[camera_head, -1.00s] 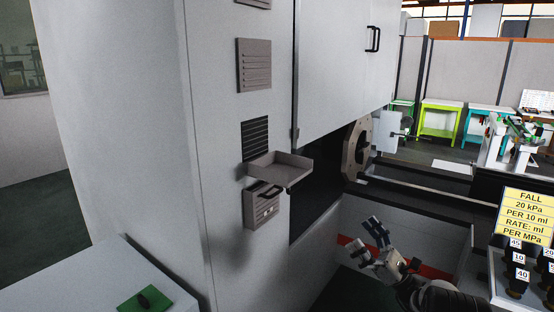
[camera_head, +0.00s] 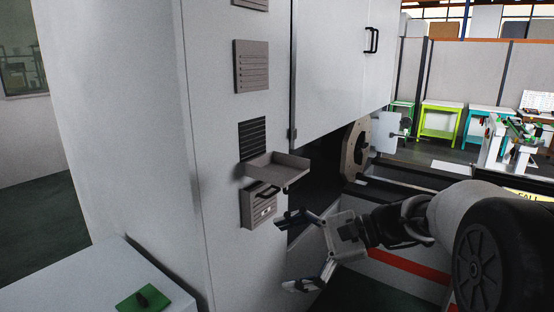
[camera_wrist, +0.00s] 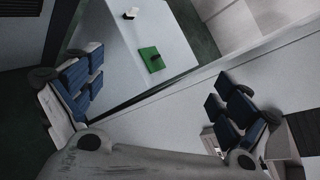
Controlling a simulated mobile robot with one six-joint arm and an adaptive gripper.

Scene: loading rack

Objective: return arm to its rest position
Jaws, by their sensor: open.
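My gripper (camera_head: 296,250) is in the lower middle of the head view, at the end of my arm, which reaches in from the right. Its two fingers are spread wide and nothing is between them. The upper finger is close in the picture to the small grey box below the tray; I cannot tell the gap. In the wrist view my gripper (camera_wrist: 160,100) shows blue finger pads far apart at left and right, with a white table and green pad seen between them.
A tall white machine (camera_head: 240,200) fills the middle. A grey tray (camera_head: 277,170) juts from it, above a grey box with a black handle (camera_head: 262,193). A white table (camera_head: 90,285) at lower left bears a green pad (camera_head: 143,299) with a dark object. Coloured workbenches (camera_head: 440,120) stand far behind.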

